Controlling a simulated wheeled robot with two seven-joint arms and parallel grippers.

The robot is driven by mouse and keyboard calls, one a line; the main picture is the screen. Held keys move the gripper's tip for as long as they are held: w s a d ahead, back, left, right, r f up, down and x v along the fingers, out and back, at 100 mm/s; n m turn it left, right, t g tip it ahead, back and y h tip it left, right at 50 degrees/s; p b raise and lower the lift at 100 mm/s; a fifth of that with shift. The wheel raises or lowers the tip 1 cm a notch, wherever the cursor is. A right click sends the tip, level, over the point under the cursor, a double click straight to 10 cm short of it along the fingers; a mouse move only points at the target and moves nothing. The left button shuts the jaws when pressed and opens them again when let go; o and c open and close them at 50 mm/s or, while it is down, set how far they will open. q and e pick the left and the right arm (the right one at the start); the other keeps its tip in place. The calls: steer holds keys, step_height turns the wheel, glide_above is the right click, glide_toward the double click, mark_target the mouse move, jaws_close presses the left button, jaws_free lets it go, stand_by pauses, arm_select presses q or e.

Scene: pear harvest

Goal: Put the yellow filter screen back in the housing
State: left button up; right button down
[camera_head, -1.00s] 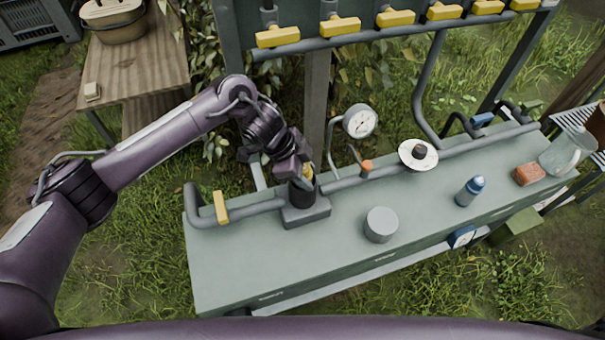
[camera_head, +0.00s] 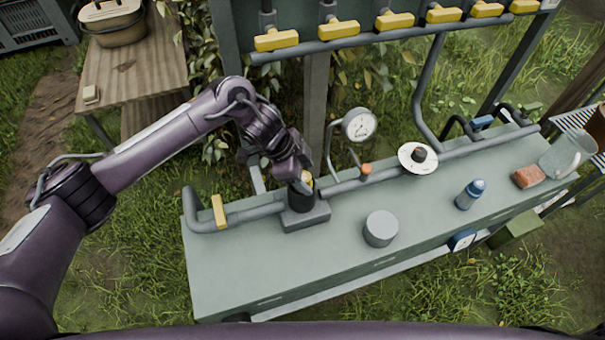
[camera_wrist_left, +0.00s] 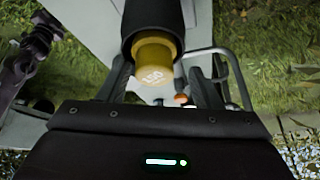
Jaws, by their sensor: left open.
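The yellow filter screen (camera_wrist_left: 154,52) sits partly inside the black housing (camera_wrist_left: 152,16) in the left wrist view, with its end sticking out of the mouth. In the head view only a bit of the screen (camera_head: 307,178) shows at the top of the upright housing (camera_head: 301,198), which stands on a grey block on the bench. My left gripper (camera_head: 297,178) is right at the housing's mouth and hides part of it. Its fingers (camera_wrist_left: 162,88) are open on either side of the screen's exposed end. I cannot tell how deep the screen sits.
A grey round cap (camera_head: 381,229) lies on the green bench (camera_head: 245,265) in front of the pipe. A gauge (camera_head: 359,124), an orange-topped valve (camera_head: 366,169) and a white disc (camera_head: 418,158) stand right of the housing. A blue bottle (camera_head: 470,194) is farther right.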

arm_select(q)
steer(key=shift+a+r+y+b, duration=0.3)
steer(key=shift+a+r+b, duration=0.05)
steer(key=shift+a, duration=0.45)
steer(key=v, duration=0.5)
steer(key=shift+s+a+r, duration=0.1)
steer(key=shift+s+r, duration=0.05)
steer(key=shift+r, duration=0.65)
arm_select(e)
steer(key=shift+w+d+f, duration=0.1)
steer(key=shift+w+f, duration=0.15)
steer(key=shift+f, duration=0.7)
